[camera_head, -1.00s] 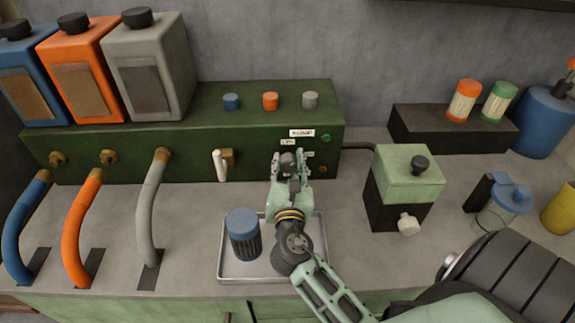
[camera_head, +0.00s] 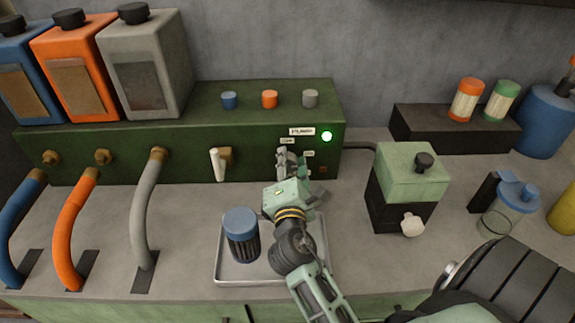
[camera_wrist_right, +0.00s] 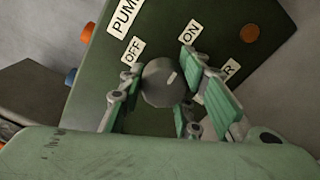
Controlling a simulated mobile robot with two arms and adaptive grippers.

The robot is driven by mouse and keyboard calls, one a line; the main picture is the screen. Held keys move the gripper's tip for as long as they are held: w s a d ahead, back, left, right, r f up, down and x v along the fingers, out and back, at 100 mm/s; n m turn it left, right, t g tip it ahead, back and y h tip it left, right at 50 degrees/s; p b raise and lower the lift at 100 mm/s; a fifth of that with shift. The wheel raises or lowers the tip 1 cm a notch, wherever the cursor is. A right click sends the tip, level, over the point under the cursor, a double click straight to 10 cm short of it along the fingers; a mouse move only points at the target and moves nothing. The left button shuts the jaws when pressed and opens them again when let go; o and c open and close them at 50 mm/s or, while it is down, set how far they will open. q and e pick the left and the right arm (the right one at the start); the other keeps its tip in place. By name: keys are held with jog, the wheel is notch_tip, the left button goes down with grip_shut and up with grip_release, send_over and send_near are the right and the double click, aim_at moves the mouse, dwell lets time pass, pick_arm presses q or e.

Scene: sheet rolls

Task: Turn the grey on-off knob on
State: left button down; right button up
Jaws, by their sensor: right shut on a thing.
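The grey on-off knob (camera_wrist_right: 163,83) sits on the front of the green panel, between the OFF label (camera_wrist_right: 131,52) and the ON label (camera_wrist_right: 193,31) in the right wrist view. A white mark on the knob points toward the ON side. My right gripper (camera_head: 291,158) is at the panel's right front, its fingers shut around the knob; in the wrist view its fingers (camera_wrist_right: 155,85) stand on both sides of it. In the head view the gripper hides the knob. A round light (camera_head: 327,136) on the panel glows green-white. My left gripper is not in view.
A tray (camera_head: 228,277) with a blue-capped cylinder (camera_head: 241,235) lies below my right arm. A green-topped box (camera_head: 409,175) stands to the right. Three hoses run at left.

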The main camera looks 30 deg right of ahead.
jog(key=shift+a+r+m, duration=0.15)
jog(key=shift+r+m, duration=0.05)
jog(key=shift+m, duration=0.4)
jog(key=o, duration=1.1)
